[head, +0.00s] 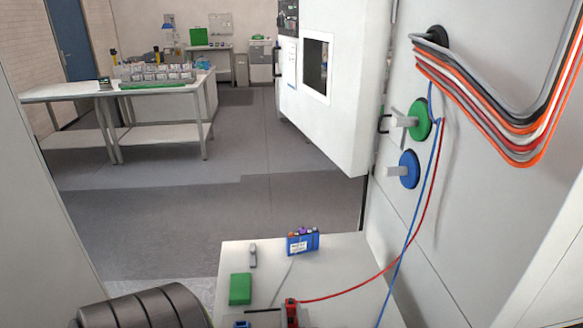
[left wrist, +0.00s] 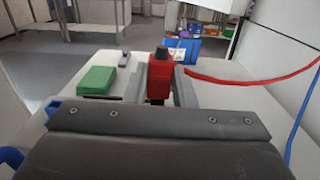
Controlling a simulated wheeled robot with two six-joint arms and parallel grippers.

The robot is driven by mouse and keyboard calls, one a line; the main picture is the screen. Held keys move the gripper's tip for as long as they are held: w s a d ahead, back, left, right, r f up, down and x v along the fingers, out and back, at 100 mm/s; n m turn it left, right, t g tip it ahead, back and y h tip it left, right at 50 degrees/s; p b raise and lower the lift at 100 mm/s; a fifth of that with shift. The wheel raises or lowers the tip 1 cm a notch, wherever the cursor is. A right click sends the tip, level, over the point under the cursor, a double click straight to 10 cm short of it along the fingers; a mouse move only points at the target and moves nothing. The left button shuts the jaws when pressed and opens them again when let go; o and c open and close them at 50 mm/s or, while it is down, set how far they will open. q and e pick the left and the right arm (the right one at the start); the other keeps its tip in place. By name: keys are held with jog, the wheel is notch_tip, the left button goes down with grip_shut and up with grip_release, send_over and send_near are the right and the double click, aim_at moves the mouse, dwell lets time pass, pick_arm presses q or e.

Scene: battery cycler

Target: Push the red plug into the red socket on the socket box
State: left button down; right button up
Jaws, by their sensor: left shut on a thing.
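The red plug (head: 291,312) is at the bottom edge of the head view, with a red cable (head: 372,280) running from it to the right. My left gripper (head: 290,318) is shut on it. In the left wrist view the red plug (left wrist: 160,78) stands between the fingers of my left gripper (left wrist: 160,92), its dark top upward. A blue box (head: 303,243) with a white label and coloured fittings on top stands farther back on the white table; it looks like the socket box. It is apart from the plug. Its red socket is too small to make out. My right gripper is not in view.
A green block (head: 240,289) and a small grey object (head: 253,255) lie on the white table (head: 345,258), left of the box. A blue cable (head: 408,245) hangs at the right, by the wall with green (head: 421,118) and blue (head: 409,168) discs.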

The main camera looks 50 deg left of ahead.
pick_arm(q)
jog(key=shift+f+b, duration=1.1)
jog(key=shift+f, duration=0.4)
dwell(1.8)
jog(key=c, duration=1.1)
grip_release()
jog(key=shift+c, duration=0.2)
jog(key=shift+r, duration=0.1)
notch_tip(320, 180, up, 10)
jog(key=shift+p, duration=0.3)
